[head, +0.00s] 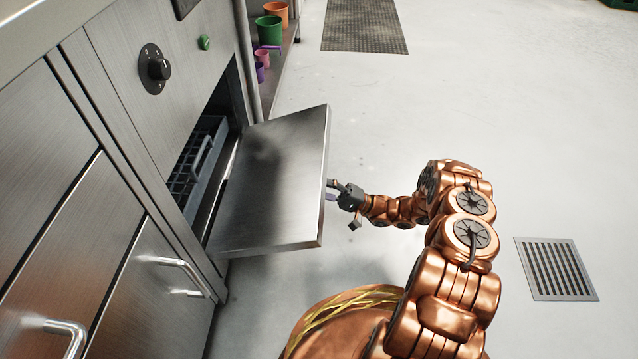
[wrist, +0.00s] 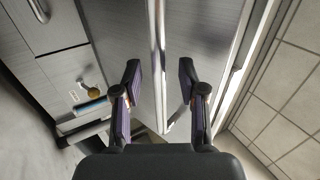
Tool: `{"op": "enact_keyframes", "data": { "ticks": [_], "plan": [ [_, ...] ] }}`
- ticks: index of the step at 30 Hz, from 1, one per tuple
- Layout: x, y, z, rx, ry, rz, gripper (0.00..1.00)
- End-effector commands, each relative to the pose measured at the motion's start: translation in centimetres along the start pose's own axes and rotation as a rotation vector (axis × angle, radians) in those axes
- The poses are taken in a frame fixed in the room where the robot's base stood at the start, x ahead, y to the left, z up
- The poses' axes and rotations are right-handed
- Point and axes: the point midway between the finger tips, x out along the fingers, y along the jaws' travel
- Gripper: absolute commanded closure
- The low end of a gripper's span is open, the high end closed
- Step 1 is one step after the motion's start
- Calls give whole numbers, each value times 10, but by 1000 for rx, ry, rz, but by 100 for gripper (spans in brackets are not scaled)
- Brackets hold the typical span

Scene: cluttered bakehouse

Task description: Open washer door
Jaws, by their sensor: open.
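The washer door (head: 272,178) is a flat steel flap that hangs partly open, tilted out and down from the washer front (head: 186,99). Behind it the opening shows a grey rack (head: 186,170). My gripper (head: 343,203) is at the outer edge of the door, on its outer side. In the wrist view my gripper (wrist: 160,82) is open. A long pale metal bar or edge (wrist: 157,50) runs between and beyond its fingers, with gaps on both sides. Whether either finger touches it is not clear. The door's outer face is hidden in the head view.
Drawers with bar handles (head: 181,270) stand left of the washer. A black knob (head: 154,69) and green button (head: 204,42) sit above the opening. Buckets (head: 270,30) stand on a shelf behind. A floor grate (head: 557,269) lies right; the floor around is clear.

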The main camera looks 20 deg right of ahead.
Motion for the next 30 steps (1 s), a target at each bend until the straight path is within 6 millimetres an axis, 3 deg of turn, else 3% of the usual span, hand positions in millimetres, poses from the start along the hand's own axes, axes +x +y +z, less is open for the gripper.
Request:
{"op": "enact_keyframes", "data": {
  "ticks": [30],
  "plan": [
    [-50,27,0,0,0,0,59]
  ]
}}
